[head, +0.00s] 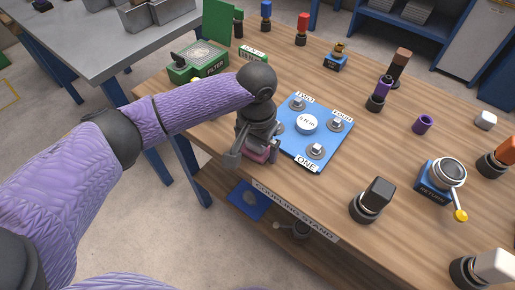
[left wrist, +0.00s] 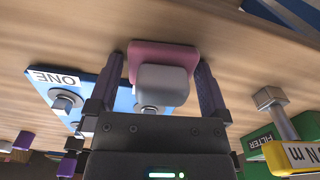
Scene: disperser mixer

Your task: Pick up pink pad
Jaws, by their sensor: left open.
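The pink pad (left wrist: 145,52) lies on the wooden table, with a grey rounded block or handle (left wrist: 163,86) on it. In the head view, the pink pad (head: 259,154) shows only in part under my left gripper (head: 250,148), near the table's front edge and left of the blue plate. In the left wrist view, the two dark fingers of my left gripper stand open on either side of the pad and grey block. I cannot tell whether either finger touches them. My right gripper is not in view.
The blue plate (head: 327,147) with labelled posts and a white round dial is close on the right. The green filter box (head: 205,62) stands at the back left. Several dark-based knobbed parts and a purple ring (head: 422,124) are spread to the right. A shelf with a blue pad (head: 247,200) lies below.

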